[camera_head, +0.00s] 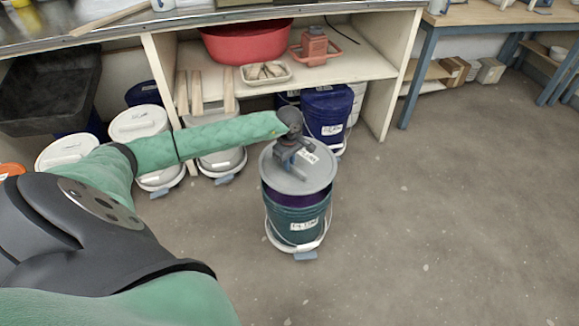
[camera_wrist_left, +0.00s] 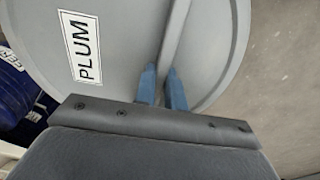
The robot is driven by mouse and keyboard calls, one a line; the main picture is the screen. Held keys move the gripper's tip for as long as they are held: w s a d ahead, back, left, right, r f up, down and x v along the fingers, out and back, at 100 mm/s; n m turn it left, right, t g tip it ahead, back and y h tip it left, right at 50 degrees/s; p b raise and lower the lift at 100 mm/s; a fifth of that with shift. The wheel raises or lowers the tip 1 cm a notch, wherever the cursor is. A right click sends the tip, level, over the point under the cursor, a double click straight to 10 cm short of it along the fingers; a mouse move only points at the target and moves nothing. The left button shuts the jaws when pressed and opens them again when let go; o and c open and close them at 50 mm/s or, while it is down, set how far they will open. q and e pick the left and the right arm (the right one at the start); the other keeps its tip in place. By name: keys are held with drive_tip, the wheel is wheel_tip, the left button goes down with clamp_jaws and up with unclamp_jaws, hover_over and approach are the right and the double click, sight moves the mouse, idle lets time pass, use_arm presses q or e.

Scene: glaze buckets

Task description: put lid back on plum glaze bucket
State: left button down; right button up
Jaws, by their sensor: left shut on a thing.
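The grey round lid (camera_head: 312,176) with a PLUM label is over the plum glaze bucket (camera_head: 297,225), a dark green bucket with a purple band at its top and a white label. My left gripper (camera_head: 284,164) is above the lid and shut on the lid's raised grip bar. In the left wrist view the lid (camera_wrist_left: 125,30) fills the upper part, and the blue fingers (camera_wrist_left: 161,88) pinch the bar. Whether the lid touches the rim all round cannot be told. My right gripper is not in view.
The bucket stands on a wheeled white dolly (camera_head: 299,243) on open concrete floor. Behind it are a blue bucket (camera_head: 327,108) and several white-lidded buckets under a shelf (camera_head: 345,62), which holds a red basin (camera_head: 246,42). The floor to the right is clear.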

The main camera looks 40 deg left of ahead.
sight(289, 173)
use_arm(q)
drive_tip(key=shift+f+b, duration=0.85)
drive_tip(key=shift+f, duration=1.3)
drive_tip(key=shift+f+b, duration=0.65)
drive_tip(key=shift+f, duration=0.3)
drive_tip(key=shift+r, duration=0.1)
drive_tip(key=shift+f+b, duration=0.4)
drive_tip(key=shift+b, duration=0.15)
drive_tip(key=shift+f+b, duration=0.45)
drive_tip(key=shift+b, duration=0.15)
idle(0.3)
idle(0.4)
